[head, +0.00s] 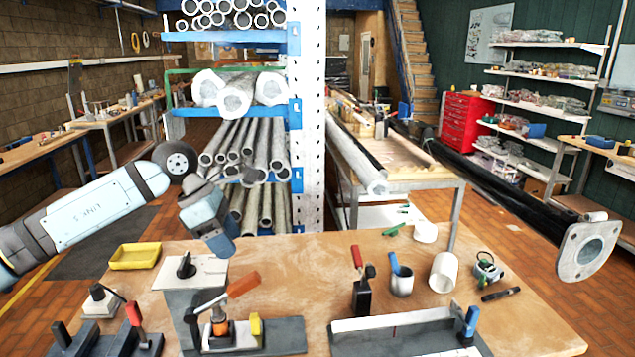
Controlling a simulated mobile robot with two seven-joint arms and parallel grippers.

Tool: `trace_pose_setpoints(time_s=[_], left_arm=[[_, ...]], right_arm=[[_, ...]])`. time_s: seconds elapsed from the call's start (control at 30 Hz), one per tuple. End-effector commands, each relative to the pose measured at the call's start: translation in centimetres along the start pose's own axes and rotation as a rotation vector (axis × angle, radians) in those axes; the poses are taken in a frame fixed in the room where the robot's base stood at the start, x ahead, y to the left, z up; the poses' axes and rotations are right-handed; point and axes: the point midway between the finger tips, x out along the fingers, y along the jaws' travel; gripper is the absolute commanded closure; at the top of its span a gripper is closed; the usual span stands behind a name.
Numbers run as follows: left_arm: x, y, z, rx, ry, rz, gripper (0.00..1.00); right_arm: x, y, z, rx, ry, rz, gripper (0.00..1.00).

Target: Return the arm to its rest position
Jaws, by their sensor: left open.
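My left arm reaches in from the left, bent at a dark joint. My left gripper (222,245) points down above the left part of the wooden workbench (300,262). It is open and nothing shows between its fingers. It is just above and right of a grey-white block with a black knob (188,268); the exact gap cannot be told. A long black mast (500,185) with a round grey flange (588,250) at its near end slants in from the back right. My right arm and gripper are out of view.
A yellow tray (135,256) lies to the left. A red-handled tool (359,285), a grey cup (402,281) and a white tube (443,272) stand right. A pipe rack's white post (307,120) rises behind.

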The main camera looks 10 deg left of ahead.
Motion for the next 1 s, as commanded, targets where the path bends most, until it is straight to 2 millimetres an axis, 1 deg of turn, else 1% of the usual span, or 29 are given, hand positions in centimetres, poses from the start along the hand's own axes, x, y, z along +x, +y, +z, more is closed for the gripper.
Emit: trace_pose_setpoints(time_s=[0.03,0.07,0.1,0.17,0.2,0.23,0.3,0.4,0.47,0.5,0.57,0.67,0.77,0.87,0.9,0.97,1.0], left_arm=[[1.8,-1.0,0.8,-0.009,-0.052,-0.050,0.47],[2.8,-1.7,1.4,-0.020,-0.096,-0.082,0.47],[4.2,-2.8,2.4,-0.041,-0.163,-0.134,0.47],[6.4,-4.7,4.0,-0.087,-0.281,-0.223,0.47],[7.6,-6.0,5.1,-0.129,-0.365,-0.287,0.47],[8.4,-7.0,5.8,-0.165,-0.428,-0.333,0.47],[9.8,-9.0,7.5,-0.261,-0.571,-0.442,0.47],[11.0,-11.1,9.2,-0.429,-0.764,-0.590,0.47],[11.5,-12.1,9.8,-0.547,-0.873,-0.677,0.47],[11.8,-12.5,10.0,-0.633,-0.944,-0.732,0.47],[12.2,-12.8,10.1,-0.770,-1.044,-0.810,0.47],[12.9,-13.0,9.3,-1.016,-1.192,-0.928,0.47],[14.2,-12.8,7.6,-1.284,-1.318,-1.026,0.47],[16.1,-12.7,4.7,-1.592,-1.428,-1.112,0.47],[17.1,-12.8,3.2,-1.723,-1.464,-1.140,0.47],[18.6,-13.1,0.8,-1.924,-1.512,-1.173,0.47],[19.9,-13.5,-0.9,-2.064,-1.536,-1.189,0.47]], right_arm=[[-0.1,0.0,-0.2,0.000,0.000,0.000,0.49],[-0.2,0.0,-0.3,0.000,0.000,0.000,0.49],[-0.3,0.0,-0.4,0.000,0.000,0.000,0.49],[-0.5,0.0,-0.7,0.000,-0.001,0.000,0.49],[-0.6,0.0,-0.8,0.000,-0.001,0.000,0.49],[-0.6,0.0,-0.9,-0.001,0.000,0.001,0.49],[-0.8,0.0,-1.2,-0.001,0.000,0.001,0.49],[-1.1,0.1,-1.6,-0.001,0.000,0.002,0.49],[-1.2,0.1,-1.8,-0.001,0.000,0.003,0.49],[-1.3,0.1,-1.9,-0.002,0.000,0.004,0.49],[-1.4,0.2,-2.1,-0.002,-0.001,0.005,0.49],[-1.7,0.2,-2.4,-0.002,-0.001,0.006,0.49],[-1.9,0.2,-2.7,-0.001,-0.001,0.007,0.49],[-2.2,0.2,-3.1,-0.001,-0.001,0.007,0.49],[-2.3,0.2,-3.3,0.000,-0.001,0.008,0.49],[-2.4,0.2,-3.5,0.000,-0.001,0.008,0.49],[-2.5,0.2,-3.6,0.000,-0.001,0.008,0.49]])
